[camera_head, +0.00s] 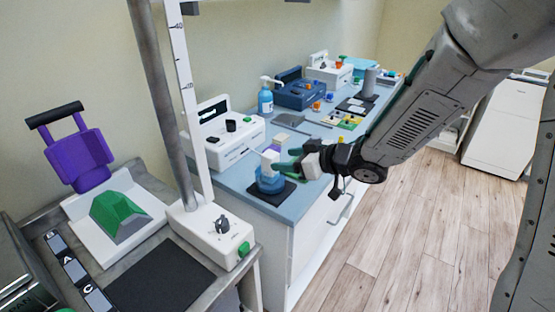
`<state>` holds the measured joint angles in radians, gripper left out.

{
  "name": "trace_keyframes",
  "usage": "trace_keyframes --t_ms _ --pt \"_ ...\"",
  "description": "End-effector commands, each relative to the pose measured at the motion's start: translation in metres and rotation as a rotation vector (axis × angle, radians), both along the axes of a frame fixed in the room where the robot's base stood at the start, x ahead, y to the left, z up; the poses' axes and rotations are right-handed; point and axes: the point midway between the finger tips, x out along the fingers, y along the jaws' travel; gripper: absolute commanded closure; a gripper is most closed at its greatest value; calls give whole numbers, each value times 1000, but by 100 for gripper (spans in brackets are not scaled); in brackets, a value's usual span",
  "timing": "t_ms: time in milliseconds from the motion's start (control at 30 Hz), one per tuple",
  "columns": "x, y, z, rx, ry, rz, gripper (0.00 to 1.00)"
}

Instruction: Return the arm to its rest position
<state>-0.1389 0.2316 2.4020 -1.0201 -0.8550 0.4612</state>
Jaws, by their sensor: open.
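My arm reaches in from the upper right. My gripper (284,159) has green fingers and is open, pointing left over the near end of the blue-topped counter (228,177). It is close to a blue holder (269,182) on a small black mat (287,194). A pale lilac-and-white item shows right behind the fingers. I cannot tell whether a finger touches the holder or that item.
The counter holds a white device (222,142), a blue pump bottle (265,102), a dark blue device (300,92) and a grey cylinder (369,80). A steel table (179,247) with a tall measuring post stands at left. The wooden floor (420,235) is clear at right.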

Motion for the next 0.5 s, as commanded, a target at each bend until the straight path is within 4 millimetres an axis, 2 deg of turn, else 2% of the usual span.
trace_keyframes --t_ms 133,500 --pt "-7 -9 5 0 0 -1 40" --pt "-8 -11 3 -15 -3 0 40"
